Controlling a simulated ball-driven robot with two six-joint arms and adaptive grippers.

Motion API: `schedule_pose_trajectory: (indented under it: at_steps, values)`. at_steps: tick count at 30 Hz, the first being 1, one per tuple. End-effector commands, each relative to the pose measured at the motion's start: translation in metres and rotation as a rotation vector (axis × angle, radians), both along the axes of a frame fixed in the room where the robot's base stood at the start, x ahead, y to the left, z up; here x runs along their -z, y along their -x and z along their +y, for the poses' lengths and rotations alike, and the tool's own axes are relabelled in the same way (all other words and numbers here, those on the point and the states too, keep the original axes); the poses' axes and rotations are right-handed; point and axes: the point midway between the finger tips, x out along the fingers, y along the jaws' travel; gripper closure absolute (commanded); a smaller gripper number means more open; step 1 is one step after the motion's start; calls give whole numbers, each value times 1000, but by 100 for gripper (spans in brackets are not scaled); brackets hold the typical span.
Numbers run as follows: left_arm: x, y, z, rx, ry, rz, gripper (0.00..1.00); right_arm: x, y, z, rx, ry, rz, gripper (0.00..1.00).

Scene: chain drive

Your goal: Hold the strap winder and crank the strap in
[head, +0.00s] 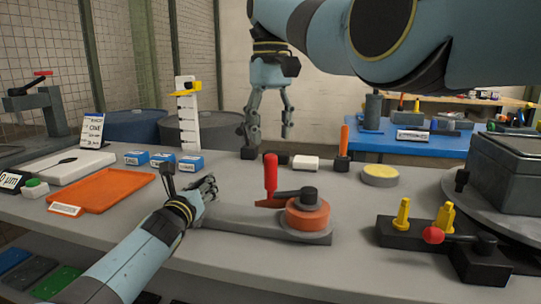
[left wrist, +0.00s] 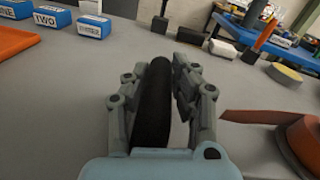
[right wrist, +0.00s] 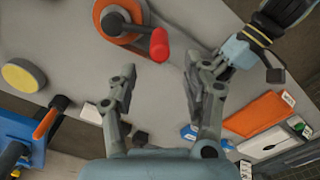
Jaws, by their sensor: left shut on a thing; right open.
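The strap winder lies on the grey bench, with a grey body (head: 250,222), an orange drum (head: 308,215) with a dark hub, and a crank with an upright red handle (head: 271,175). An orange strap end (left wrist: 250,117) sticks out from the drum. My left gripper (head: 207,188) is shut on the winder's black grip (left wrist: 152,105), left of the drum. My right gripper (head: 268,135) is open and empty, pointing down above the bench behind the crank. In the right wrist view the red handle (right wrist: 159,45) shows beyond its fingertips, apart from them.
An orange tray (head: 100,190) and blue numbered blocks (head: 162,160) are at left. A black fixture with yellow pegs (head: 402,215) and a red-knobbed lever (head: 433,235) stands right of the winder. A yellow-topped disc (head: 380,174) and an orange-handled tool (head: 343,145) are behind it.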

Motion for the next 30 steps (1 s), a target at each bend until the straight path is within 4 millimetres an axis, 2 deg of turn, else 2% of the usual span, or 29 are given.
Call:
schedule_pose_trajectory:
  at_steps: [3, 6, 16, 20, 23, 26, 28, 30]
  values:
    - [-2, -1, 0, 1, 1, -4, 100, -21, 0, 0, 0, 1, 0, 50]
    - [-2, -1, 0, 1, 1, -5, 100, -30, 0, 0, 0, 1, 0, 50]
    - [-2, -1, 0, 1, 1, -4, 100, -35, 0, 0, 0, 1, 2, 50]
    - [-2, -1, 0, 1, 1, -4, 100, -35, -3, 1, 5, -5, -14, 66]
    - [-2, -1, 0, 1, 1, -4, 100, -36, -20, 3, 18, -18, -90, 79]
    - [-2, -1, 0, 1, 1, -4, 100, -49, -55, 4, 44, -31, -268, 92]
    - [-2, -1, 0, 1, 1, -4, 100, -73, -90, 2, 64, -39, -454, 100]
    - [-2, -1, 0, 0, 1, -4, 100, -108, -126, -9, 91, -43, -665, 100]
